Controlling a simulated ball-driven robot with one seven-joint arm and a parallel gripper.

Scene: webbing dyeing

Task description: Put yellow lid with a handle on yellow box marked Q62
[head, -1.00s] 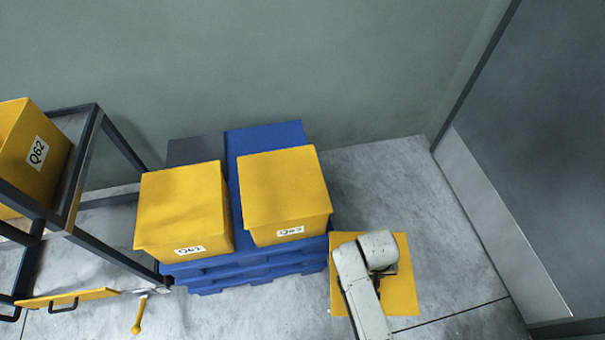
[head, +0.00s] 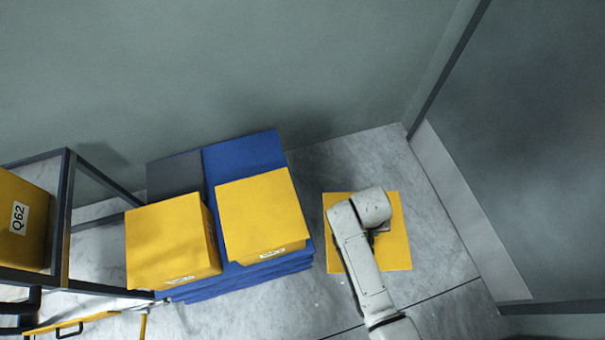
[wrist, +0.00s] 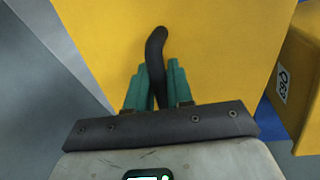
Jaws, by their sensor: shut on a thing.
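My gripper (wrist: 158,88) has teal fingers shut on the dark curved handle (wrist: 157,50) of a yellow lid (wrist: 215,40). In the head view this flat square lid (head: 398,250) hangs under my arm, right of the pallet and apart from the boxes. My wrist hides the handle there. A yellow box marked Q62 (head: 38,240) stands on the dark-framed rack at the left edge, partly cut off and behind the frame bars. Its top is mostly out of view.
Two yellow boxes, left (head: 170,240) and right (head: 262,212), stand on a blue pallet (head: 245,150); their labels are too small to read surely. A dark grey block (head: 175,175) is behind them. Another yellow lid with a handle (head: 90,322) is lower left. Grey floor around my lid is clear.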

